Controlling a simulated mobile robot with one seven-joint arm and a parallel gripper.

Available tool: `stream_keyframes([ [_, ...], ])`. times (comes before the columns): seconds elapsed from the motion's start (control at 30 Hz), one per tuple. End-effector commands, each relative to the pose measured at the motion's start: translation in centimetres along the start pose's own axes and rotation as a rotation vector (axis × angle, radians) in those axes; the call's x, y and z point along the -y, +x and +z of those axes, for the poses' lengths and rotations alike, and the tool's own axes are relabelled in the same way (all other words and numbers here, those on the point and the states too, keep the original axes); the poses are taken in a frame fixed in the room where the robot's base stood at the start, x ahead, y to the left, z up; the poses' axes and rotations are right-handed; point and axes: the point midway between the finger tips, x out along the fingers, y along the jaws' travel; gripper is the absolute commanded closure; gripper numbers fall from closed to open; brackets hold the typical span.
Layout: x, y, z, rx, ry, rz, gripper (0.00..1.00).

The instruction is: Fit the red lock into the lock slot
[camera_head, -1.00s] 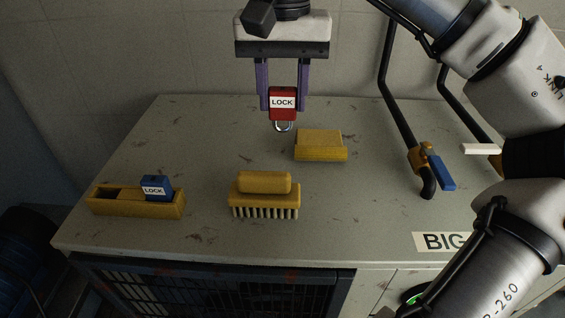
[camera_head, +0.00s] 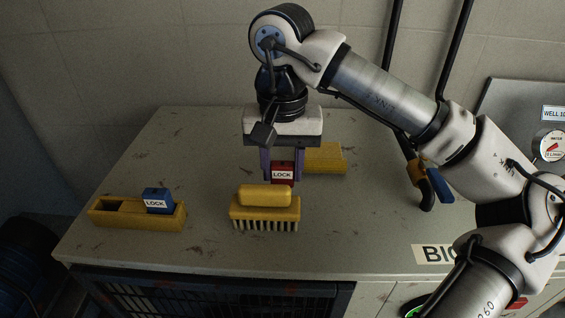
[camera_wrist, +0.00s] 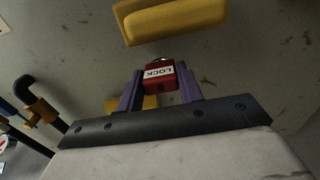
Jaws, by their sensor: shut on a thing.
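The red lock (camera_head: 283,174) with its white LOCK label is between the purple fingers of my gripper (camera_head: 282,166), which is shut on it. In the head view it is low over the bench, behind the yellow brush, which hides its lower part. In the wrist view the red lock (camera_wrist: 159,76) shows between the fingers, its shackle tip pointing away from the gripper. A yellow holder (camera_head: 105,213) stands at the left of the bench. A blue lock (camera_head: 157,200) sits in its right part, and a dark open slot (camera_head: 128,206) lies to the left of it.
The yellow brush (camera_head: 265,205) lies bristles down just in front of my gripper. A yellow block (camera_head: 325,157) is behind it to the right. A pipe with a blue-handled valve (camera_head: 427,185) stands at right. The bench between holder and brush is clear.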

Motion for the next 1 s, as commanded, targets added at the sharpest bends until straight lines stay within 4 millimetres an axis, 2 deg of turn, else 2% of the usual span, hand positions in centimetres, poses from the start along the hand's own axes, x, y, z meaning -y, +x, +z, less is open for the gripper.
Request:
stream_keyframes([
  [0.13,0.0,0.5,0.0,0.000,0.000,0.000,0.89],
  [0.17,0.0,0.4,0.0,0.000,0.000,0.000,0.63],
  [0.33,0.0,0.3,0.0,0.000,0.000,0.000,0.42],
  [0.57,0.0,0.3,0.0,0.000,0.000,0.000,0.42],
  [0.73,0.0,-0.4,-0.1,-0.001,0.001,0.000,0.42],
  [0.87,0.0,-2.6,-0.1,-0.002,0.002,0.000,0.42],
  [1.0,0.0,-5.7,-0.1,-0.004,0.005,0.003,0.42],
])
